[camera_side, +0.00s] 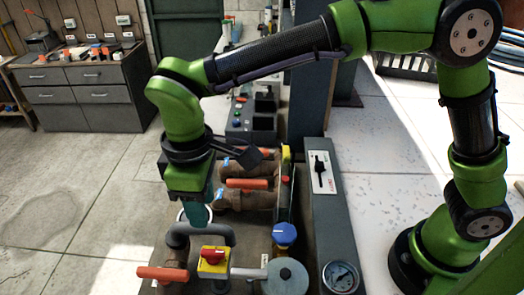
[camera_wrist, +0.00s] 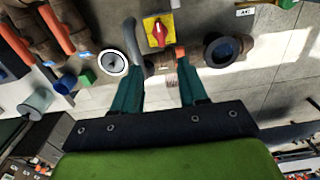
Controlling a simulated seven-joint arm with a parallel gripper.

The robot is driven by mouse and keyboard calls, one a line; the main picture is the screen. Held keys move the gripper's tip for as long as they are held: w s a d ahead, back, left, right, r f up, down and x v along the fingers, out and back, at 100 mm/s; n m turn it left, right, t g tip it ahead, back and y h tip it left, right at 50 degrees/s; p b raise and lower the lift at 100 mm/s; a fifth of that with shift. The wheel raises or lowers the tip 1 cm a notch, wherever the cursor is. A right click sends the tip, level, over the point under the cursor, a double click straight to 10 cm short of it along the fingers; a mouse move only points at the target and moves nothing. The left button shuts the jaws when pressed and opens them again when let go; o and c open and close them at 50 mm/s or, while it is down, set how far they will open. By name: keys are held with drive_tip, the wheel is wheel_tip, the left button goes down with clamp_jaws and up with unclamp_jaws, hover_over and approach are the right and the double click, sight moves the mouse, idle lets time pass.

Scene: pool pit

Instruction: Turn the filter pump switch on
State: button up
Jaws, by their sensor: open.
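A red rotary knob on a yellow plate (camera_side: 214,256) sits among the pipes at the lower middle of the side view. It shows in the wrist view (camera_wrist: 157,30) beyond my fingertips. A grey panel carries a black lever switch (camera_side: 320,172) to the right of the pipes. I cannot read which control is labelled as the filter pump switch. My gripper (camera_side: 197,216) points down above the pipes, left of and behind the yellow plate. In the wrist view my gripper (camera_wrist: 160,72) has its two teal fingers apart with nothing held between them.
Orange-handled valves (camera_side: 248,183) lie on brown pipes behind, and another orange lever (camera_side: 163,273) sticks out at the front left. A blue knob (camera_side: 284,234), a round grey cap (camera_side: 286,277) and a gauge (camera_side: 340,276) crowd the right. The floor at left is clear.

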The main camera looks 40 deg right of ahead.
drive_tip(key=shift+r, duration=1.55)
drive_tip(key=s+d+r+m+t, duration=0.1)
drive_tip(key=s+d+m+t, duration=0.1)
drive_tip(key=d, duration=0.7)
drive_tip(key=s+d+r+m+t+y, duration=0.1)
drive_tip(key=s+d+m+t, duration=0.1)
drive_tip(key=d+m, duration=0.4)
drive_tip(key=s+d+r+m+t+y, duration=0.1)
drive_tip(key=s+d+m+t, duration=0.2)
drive_tip(key=d, duration=1)
drive_tip(key=shift+s+d+r+m, duration=0.15)
drive_tip(key=shift+s+d+m, duration=0.25)
drive_tip(key=shift+s+m, duration=0.55)
